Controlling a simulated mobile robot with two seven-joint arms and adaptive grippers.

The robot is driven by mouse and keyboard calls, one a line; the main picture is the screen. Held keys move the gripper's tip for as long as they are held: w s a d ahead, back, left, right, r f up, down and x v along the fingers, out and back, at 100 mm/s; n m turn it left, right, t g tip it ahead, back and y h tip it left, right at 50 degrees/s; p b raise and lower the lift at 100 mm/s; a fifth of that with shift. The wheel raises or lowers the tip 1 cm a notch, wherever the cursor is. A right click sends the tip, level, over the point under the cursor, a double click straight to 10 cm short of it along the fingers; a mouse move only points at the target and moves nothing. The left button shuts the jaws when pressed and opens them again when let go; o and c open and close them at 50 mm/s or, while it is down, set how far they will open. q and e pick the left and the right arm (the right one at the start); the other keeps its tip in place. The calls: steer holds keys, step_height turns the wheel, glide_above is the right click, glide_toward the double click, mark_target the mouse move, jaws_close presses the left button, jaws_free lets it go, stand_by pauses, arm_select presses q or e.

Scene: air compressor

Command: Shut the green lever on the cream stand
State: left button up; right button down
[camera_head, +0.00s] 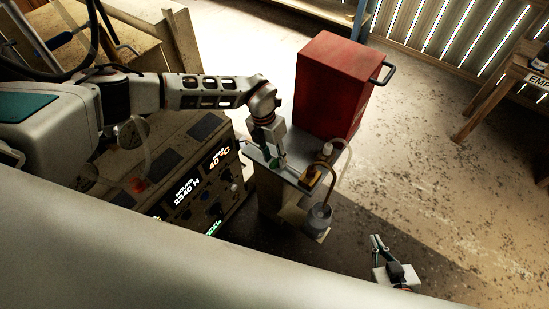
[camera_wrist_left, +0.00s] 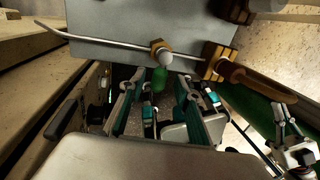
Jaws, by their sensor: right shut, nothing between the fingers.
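The green lever (camera_wrist_left: 160,78) hangs below a brass valve fitting on a thin pipe at the cream stand's (camera_head: 272,192) grey top. In the head view only a small green patch (camera_head: 271,160) of it shows beside my left gripper (camera_head: 280,163). In the left wrist view my left gripper (camera_wrist_left: 157,92) is open, its fingers on either side of the lever with gaps showing; I cannot tell whether either finger touches it. My right gripper (camera_head: 378,245) is shut and empty, low and to the right of the stand; it also shows in the left wrist view (camera_wrist_left: 283,125).
A red cabinet (camera_head: 335,88) with a black handle stands behind the stand. A control machine (camera_head: 205,185) with lit displays is left of it. A grey canister (camera_head: 317,220) hangs at the stand's front right.

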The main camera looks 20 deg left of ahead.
arm_select(q)
step_height(320, 180, up, 11)
steer(key=a, duration=0.2)
steer(key=shift+w, duration=0.35)
